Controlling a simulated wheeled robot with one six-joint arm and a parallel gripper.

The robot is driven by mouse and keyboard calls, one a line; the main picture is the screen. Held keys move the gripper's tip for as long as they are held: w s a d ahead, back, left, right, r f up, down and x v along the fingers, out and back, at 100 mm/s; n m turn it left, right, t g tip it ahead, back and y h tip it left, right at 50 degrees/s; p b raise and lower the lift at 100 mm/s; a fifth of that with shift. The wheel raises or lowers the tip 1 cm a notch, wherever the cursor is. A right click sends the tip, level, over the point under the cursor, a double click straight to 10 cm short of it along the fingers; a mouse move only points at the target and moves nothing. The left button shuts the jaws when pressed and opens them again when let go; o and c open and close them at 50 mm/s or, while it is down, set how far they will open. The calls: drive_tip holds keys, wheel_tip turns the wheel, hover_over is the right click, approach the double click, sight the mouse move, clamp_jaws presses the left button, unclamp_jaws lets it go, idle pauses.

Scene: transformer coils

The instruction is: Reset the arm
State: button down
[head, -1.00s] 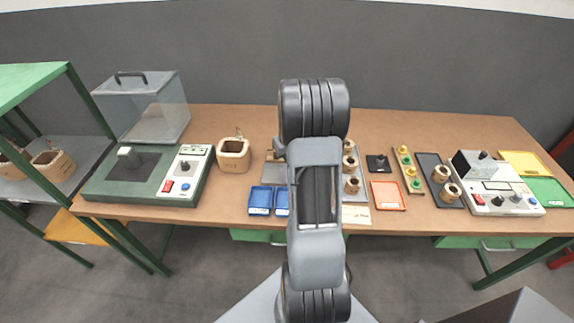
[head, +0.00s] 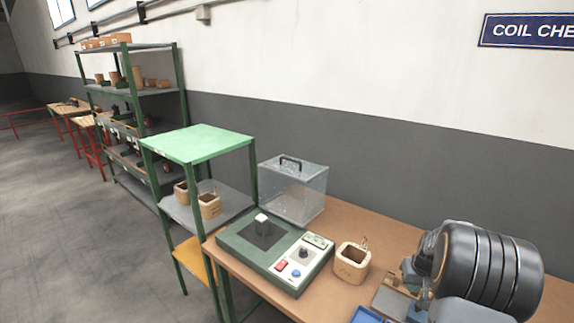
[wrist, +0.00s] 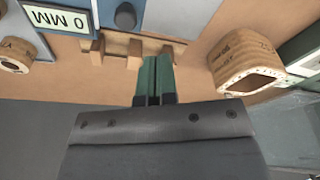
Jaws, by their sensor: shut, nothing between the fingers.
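My gripper (wrist: 155,82) shows in the wrist view with its two green fingers together and nothing between them. Past its fingertips is a small wooden rack (wrist: 134,52) on the bench; I cannot tell whether they touch. My black and grey arm fills the lower right of the head view and hides the bench behind it. The gripper itself cannot be made out there.
A square wound coil (head: 352,263) stands on the bench (head: 388,238), right of a green tester (head: 262,240); it also shows in the wrist view (wrist: 246,62). A clear cover (head: 292,192) stands behind the tester. A green shelf (head: 197,144) is at left. Open floor lies further left.

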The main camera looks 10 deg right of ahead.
drive_tip(key=s+a+r+n, duration=0.1)
drive_tip(key=s+a+r, duration=0.3)
drive_tip(key=a, duration=0.5)
drive_tip(key=s+a+r+n+t, duration=0.1)
drive_tip(key=s+a+r, duration=0.4)
drive_tip(key=a, duration=0.3)
drive_tip(key=s+a+r+n+t, duration=0.1)
drive_tip(key=s+a+r, duration=0.4)
drive_tip(key=a, duration=0.4)
drive_tip(key=shift+a+r, duration=0.3)
drive_tip(key=shift+r, duration=0.25)
